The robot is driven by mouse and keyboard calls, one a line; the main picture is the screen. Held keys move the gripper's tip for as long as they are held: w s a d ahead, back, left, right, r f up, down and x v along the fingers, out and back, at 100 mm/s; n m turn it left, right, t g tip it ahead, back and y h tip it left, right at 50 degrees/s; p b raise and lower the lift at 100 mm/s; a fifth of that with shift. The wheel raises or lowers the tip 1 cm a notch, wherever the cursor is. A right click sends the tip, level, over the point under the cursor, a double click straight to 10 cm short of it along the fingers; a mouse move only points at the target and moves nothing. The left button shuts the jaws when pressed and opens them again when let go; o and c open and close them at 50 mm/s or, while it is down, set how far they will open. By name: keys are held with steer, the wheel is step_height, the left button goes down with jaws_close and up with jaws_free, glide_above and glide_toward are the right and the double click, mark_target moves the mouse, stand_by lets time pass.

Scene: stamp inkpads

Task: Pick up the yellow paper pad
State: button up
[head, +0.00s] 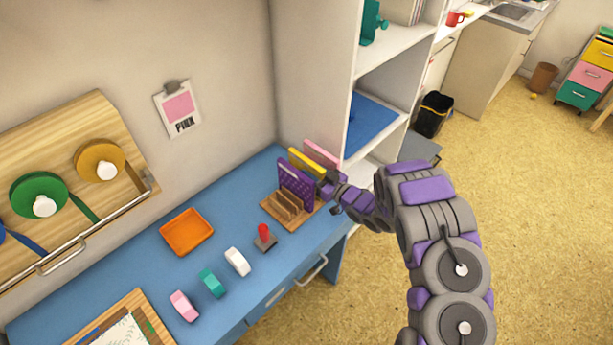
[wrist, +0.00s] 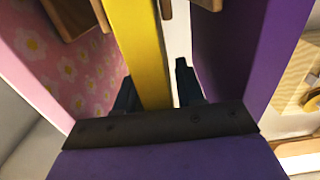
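The yellow paper pad (head: 307,163) stands upright in a wooden rack (head: 270,210) at the far right of the blue desk, between a purple pad (head: 296,187) and a pink pad (head: 321,154). My gripper (head: 328,184) is at the right end of these pads. In the wrist view the yellow pad (wrist: 146,50) runs between my two dark fingers (wrist: 158,92). A gap shows between the pad and the right finger; the left finger lies close to the pad. The pink flowered pad (wrist: 65,60) is on the left and the purple pad (wrist: 225,50) on the right.
A white shelf (head: 345,80) rises close behind the rack. A red-handled stamp (head: 264,236), an orange tray (head: 187,232) and white, teal and pink items (head: 211,283) lie on the desk (head: 120,250). Open floor (head: 540,200) is to the right.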

steer(key=shift+d, duration=0.5)
steer(key=c, duration=0.3)
steer(key=shift+c, duration=0.8)
steer(key=shift+a, duration=0.15)
steer(key=shift+c, duration=0.7)
steer(key=shift+a, duration=0.5)
jaws_close()
